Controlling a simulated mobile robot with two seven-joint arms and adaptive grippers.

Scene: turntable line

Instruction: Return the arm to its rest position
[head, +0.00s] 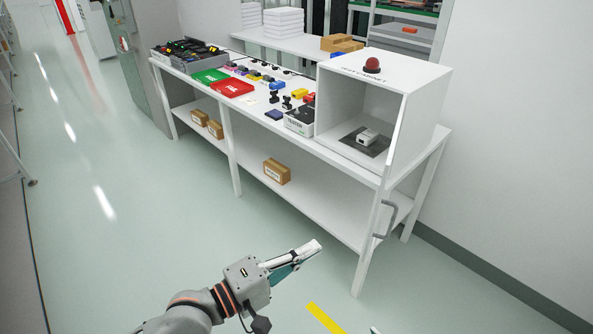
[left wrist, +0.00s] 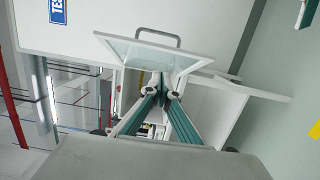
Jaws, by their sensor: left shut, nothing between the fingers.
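My left arm (head: 200,308) comes in from the bottom of the head view and is stretched out over the floor in front of the bench. My left gripper (head: 316,246) is shut and empty, apart from the bench and everything on it. In the left wrist view its two teal-sided fingers (left wrist: 162,88) come together at the tips with nothing between them. A small pale tip at the bottom edge of the head view seems to be part of my right gripper (head: 375,330); the rest is out of frame.
A white bench (head: 236,150) carries a white box (head: 420,85) with a red dome (head: 372,65), its handled door (head: 388,190) standing open. A grey device (head: 367,135) lies inside. Red (head: 232,87) and green (head: 211,76) trays sit further left. Floor left of my arm is clear.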

